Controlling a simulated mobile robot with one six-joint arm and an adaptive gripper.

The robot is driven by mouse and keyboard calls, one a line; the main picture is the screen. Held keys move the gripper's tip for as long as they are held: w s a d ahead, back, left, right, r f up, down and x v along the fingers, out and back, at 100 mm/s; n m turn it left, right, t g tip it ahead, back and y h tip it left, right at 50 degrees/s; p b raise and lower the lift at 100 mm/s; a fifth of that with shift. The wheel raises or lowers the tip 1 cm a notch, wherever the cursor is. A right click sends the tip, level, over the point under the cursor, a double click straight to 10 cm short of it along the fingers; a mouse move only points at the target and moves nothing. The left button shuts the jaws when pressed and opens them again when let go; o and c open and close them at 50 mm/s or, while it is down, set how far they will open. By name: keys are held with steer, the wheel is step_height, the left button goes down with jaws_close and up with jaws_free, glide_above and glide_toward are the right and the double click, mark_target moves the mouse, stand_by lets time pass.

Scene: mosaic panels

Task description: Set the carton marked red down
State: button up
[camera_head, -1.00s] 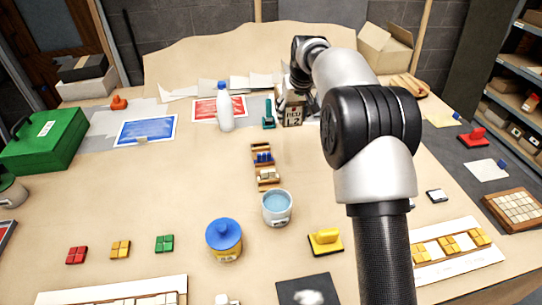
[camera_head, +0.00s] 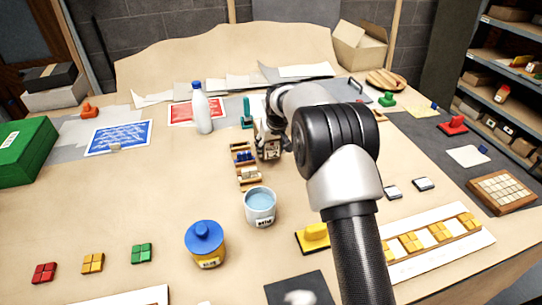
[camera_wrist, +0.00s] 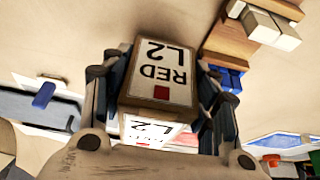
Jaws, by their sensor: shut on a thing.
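The carton marked red is a brown box with a white label; in the wrist view (camera_wrist: 145,90) the label reads RED L2 with a red square. My gripper (camera_wrist: 160,105) is shut on it, with a dark finger along each side. In the head view the carton (camera_head: 268,149) shows just right of a small wooden rack (camera_head: 245,178), partly covered by my gripper (camera_head: 268,135). I cannot tell whether its underside touches the table. A second label face reading L2 shows nearer the palm in the wrist view.
The rack, holding blue and white pieces, also shows in the wrist view (camera_wrist: 228,40). A white bottle (camera_head: 202,112) and a teal-handled tool (camera_head: 247,114) stand behind. A cup of blue liquid (camera_head: 260,208) and a blue-lidded jar (camera_head: 205,245) stand in front. Bare table lies left of the rack.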

mark_target(271, 154)
steer(key=shift+f+b, duration=0.4)
steer(key=shift+f, duration=1.2)
steer(key=shift+f, duration=0.15)
steer(key=o, duration=1.8)
steer(key=shift+f, duration=0.15)
steer(key=shift+c, duration=0.2)
